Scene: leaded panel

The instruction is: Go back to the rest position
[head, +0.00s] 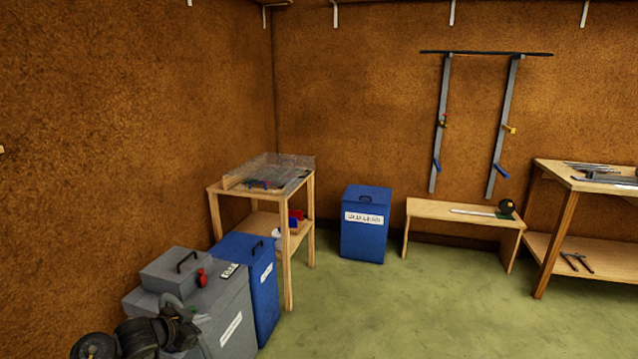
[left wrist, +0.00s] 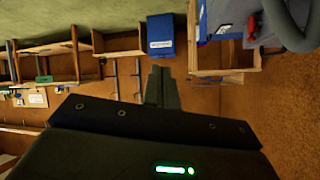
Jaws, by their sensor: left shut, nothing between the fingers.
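My left gripper (left wrist: 162,85) shows in the left wrist view with its two dark fingers together and nothing between them. The fingers point into the room, apart from the furniture seen beyond them. In the head view, dark parts of my left arm show at the bottom left, in front of the grey bin (head: 225,318); the fingertips cannot be made out there. My right gripper is in neither view.
A blue bin (head: 264,290) and a wooden stand (head: 289,262) are beyond the grey bin. Another blue lidded bin (head: 363,240), a low bench (head: 450,212) and a workbench (head: 552,240) line the far wall. The green floor (head: 400,310) is clear.

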